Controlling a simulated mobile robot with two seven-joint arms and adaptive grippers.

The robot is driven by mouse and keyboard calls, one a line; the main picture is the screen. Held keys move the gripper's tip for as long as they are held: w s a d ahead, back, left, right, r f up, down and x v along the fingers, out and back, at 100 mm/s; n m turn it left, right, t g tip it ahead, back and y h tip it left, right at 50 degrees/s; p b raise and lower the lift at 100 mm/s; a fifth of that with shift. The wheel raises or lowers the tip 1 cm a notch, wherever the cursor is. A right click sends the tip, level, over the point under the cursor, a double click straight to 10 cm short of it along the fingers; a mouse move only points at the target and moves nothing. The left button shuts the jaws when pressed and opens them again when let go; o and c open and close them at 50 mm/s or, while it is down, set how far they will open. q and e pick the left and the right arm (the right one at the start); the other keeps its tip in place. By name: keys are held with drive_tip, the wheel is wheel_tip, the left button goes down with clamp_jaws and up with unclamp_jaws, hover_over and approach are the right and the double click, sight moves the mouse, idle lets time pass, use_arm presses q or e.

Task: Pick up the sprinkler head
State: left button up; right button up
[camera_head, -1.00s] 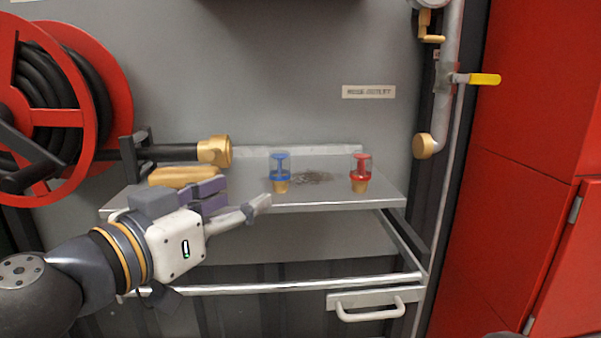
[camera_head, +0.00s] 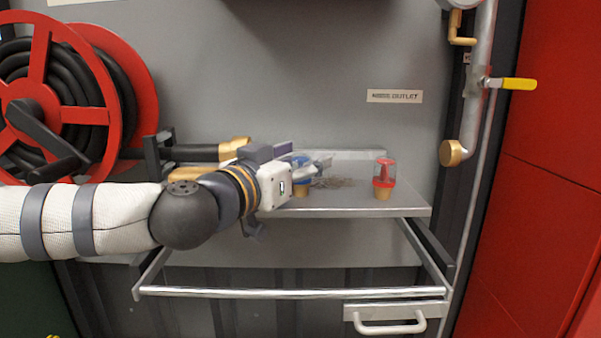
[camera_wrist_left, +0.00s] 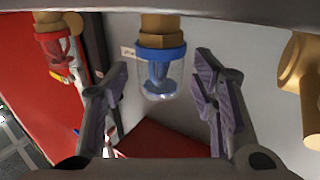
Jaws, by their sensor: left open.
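Two sprinkler heads stand on the metal shelf. The blue one (camera_head: 302,172) has a clear cap and a brass base and is partly hidden by my left gripper (camera_head: 308,163). The red one (camera_head: 384,172) stands to the right, clear of the gripper. In the left wrist view the scene looks upside down. There the blue sprinkler head (camera_wrist_left: 161,62) appears in the gap between the open fingers of my left gripper (camera_wrist_left: 160,72), with space on both sides. The red one (camera_wrist_left: 55,45) is off to the left. My right gripper is not in view.
The shelf (camera_head: 345,202) has a dark stain near the blue head. A brass nozzle (camera_head: 234,150) lies behind my left wrist, beside the red hose reel (camera_head: 75,95). A pipe with a yellow valve handle (camera_head: 518,84) runs up the wall at right.

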use_arm(q)
clamp_jaws()
